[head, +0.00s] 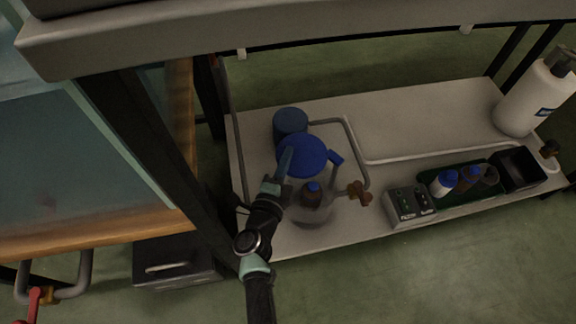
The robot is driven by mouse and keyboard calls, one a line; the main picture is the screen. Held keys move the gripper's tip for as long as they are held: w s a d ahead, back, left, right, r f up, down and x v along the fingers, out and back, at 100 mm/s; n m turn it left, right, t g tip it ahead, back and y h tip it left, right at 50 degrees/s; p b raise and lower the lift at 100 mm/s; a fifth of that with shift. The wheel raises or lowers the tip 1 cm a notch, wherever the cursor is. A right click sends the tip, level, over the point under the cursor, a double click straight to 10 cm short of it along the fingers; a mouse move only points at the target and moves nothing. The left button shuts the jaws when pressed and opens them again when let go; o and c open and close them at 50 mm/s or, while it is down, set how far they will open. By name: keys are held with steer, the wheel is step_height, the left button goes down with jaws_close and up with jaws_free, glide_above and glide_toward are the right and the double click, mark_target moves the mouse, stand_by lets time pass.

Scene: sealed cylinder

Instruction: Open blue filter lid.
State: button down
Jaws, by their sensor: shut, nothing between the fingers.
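The blue filter lid (308,151) is a round disc on top of a clear cylinder (322,214) on the low shelf. A blue latch or handle piece (336,157) sticks out at the lid's right side. Inside the clear cylinder stands a dark bottle with a blue cap. My gripper (286,160) is shut and empty, reaching up from below, with its tips over the left part of the lid. I cannot tell whether the tips touch the lid. My gripper hides part of the lid's left edge and the cylinder's left side.
A darker blue cylinder (290,121) stands behind the lid. Grey pipes (352,145) and a brown valve (359,193) are to the right. Farther right are a control box (409,207), a green bottle tray (462,196) and a white pump bottle (535,98). A beam (300,22) overhangs the shelf.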

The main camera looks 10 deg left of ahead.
mark_target(295, 137)
steer(key=w+b, duration=0.1)
steer(key=w, duration=0.5)
steer(key=shift+a, duration=0.15)
steer(key=shift+w+d+b, duration=0.25)
steer(key=shift+w+b, duration=0.05)
steer(key=shift+w, duration=0.45)
steer(key=shift+w+d+b, duration=0.25)
steer(key=shift+w+b, duration=0.05)
steer(key=shift+w, duration=0.45)
steer(key=shift+s, duration=0.1)
steer(key=s+a+r+p, duration=0.1)
steer(key=s+p, duration=0.6)
steer(key=s, duration=0.5)
steer(key=shift+s+a+r, duration=0.15)
steer(key=shift+s+a, duration=0.15)
steer(key=shift+a, duration=0.05)
